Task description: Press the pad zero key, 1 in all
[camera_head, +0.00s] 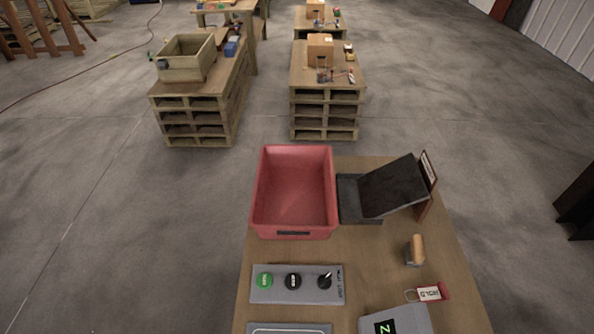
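A grey panel (309,294) lies on the near wooden table. It carries a green round button (264,281), a black round button (293,281) and a black rotary knob (325,281); their lettering is too small to read surely. A grey box (405,315) with a dark screen showing a green character (385,327) is cut off by the bottom edge. A flat grey piece (288,329) is also cut off there. I cannot tell which of these is the pad zero key. Neither of my grippers is in view.
On the table (440,260) stand an empty red bin (294,234), a dark sloped plate (392,187), a wooden-handled stamp-like object (416,250) and a red-and-white tag (431,292). Pallet stacks (324,112) stand farther back. Bare table lies between the panel and the tag.

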